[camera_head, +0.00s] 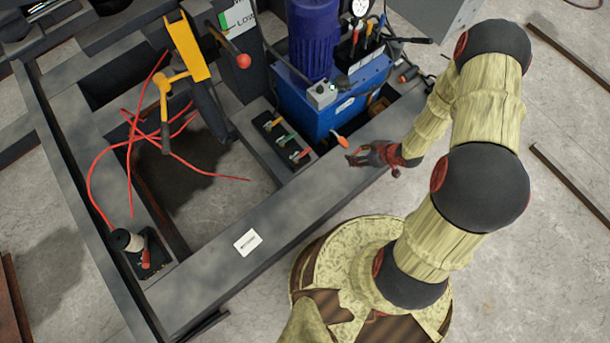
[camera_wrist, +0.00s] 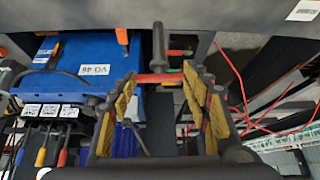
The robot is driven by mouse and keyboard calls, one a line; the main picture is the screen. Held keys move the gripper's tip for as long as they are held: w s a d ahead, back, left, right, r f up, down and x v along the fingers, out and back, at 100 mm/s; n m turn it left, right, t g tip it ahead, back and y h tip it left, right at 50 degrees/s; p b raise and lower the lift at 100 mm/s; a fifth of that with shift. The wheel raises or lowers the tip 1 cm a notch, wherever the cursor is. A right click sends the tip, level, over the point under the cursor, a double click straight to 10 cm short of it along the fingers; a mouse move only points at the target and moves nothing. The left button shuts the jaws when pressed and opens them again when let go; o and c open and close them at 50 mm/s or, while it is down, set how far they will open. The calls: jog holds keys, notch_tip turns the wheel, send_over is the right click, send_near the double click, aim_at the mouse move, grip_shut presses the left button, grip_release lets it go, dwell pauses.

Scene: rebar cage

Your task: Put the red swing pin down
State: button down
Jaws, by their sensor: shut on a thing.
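My gripper (camera_head: 370,156) is low over the right part of the dark steel beam (camera_head: 310,195) in the head view. In the wrist view its yellow-padded fingers (camera_wrist: 160,88) stand apart, with the red swing pin (camera_wrist: 158,78) lying crosswise between them. A dark grey cylindrical part (camera_wrist: 158,45) stands up at the middle of the red bar. The jaws are shut on the pin. In the head view the pin cannot be told apart from the gripper. Whether the pin touches any surface below cannot be told.
A blue pump unit (camera_head: 330,100) with cables and tools stands just behind the gripper. A small black tray (camera_head: 283,140) with coloured handles lies to its left. Red wires (camera_head: 130,150) and a spool (camera_head: 125,240) are further left. The beam around its white label (camera_head: 247,242) is clear.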

jog(key=s+a+f+n+g+y+b, duration=0.1)
jog(key=s+a+f+n+g, duration=0.2)
jog(key=s+f, duration=0.5)
jog(key=w+f+t+b, duration=0.1)
jog(key=w+f+b, duration=0.5)
jog(key=w+f, duration=0.7)
jog(key=shift+w, duration=0.1)
jog(key=shift+f, duration=0.15)
jog(key=c, duration=0.9)
grip_release()
